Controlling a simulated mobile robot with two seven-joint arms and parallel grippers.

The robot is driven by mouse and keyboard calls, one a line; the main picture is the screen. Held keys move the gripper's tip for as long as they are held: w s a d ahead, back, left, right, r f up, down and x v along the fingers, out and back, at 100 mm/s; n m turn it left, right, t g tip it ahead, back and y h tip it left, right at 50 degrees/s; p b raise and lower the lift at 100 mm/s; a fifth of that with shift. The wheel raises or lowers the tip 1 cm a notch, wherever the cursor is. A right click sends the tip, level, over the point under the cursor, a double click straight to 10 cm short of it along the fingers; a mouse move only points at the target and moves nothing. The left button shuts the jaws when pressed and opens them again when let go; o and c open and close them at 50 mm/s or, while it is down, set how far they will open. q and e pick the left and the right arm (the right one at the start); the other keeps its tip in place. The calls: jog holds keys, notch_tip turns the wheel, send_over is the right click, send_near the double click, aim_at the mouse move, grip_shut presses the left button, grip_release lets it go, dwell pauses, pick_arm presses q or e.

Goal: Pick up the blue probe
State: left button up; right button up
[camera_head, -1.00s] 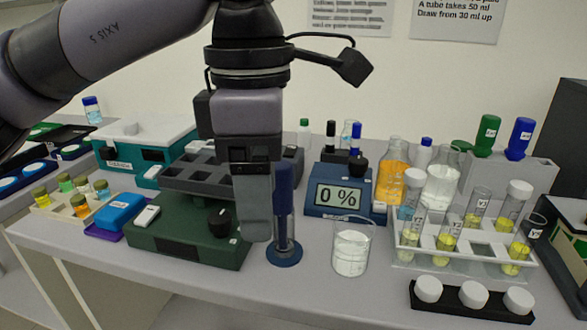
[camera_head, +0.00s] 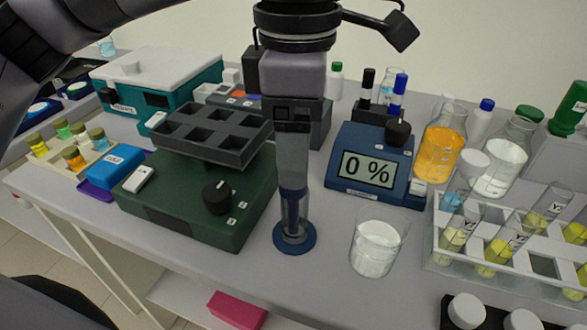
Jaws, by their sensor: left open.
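The blue probe (camera_head: 292,216) stands upright in a clear holder with a round blue base (camera_head: 295,240), near the table's front edge. Only its lower part shows; its upper part is hidden behind my left gripper. My left gripper (camera_head: 293,182) points straight down over the probe, and its fingers overlap the probe's upper part in the head view. The jaws are open. I cannot tell whether the probe is between the fingers or behind them. My right gripper is not in view.
A green shaker with a dark rack (camera_head: 205,135) stands close on the left. A blue device reading 0 % (camera_head: 370,168) and a beaker of white contents (camera_head: 377,248) stand close on the right.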

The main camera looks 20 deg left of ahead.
aim_at(293, 192)
pick_arm(q)
jog(key=shift+f, duration=1.25)
jog(key=shift+w, duration=0.1)
jog(key=c, duration=1)
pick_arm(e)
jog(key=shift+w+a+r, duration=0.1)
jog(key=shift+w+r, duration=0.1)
pick_arm(q)
jog(key=shift+r, duration=0.15)
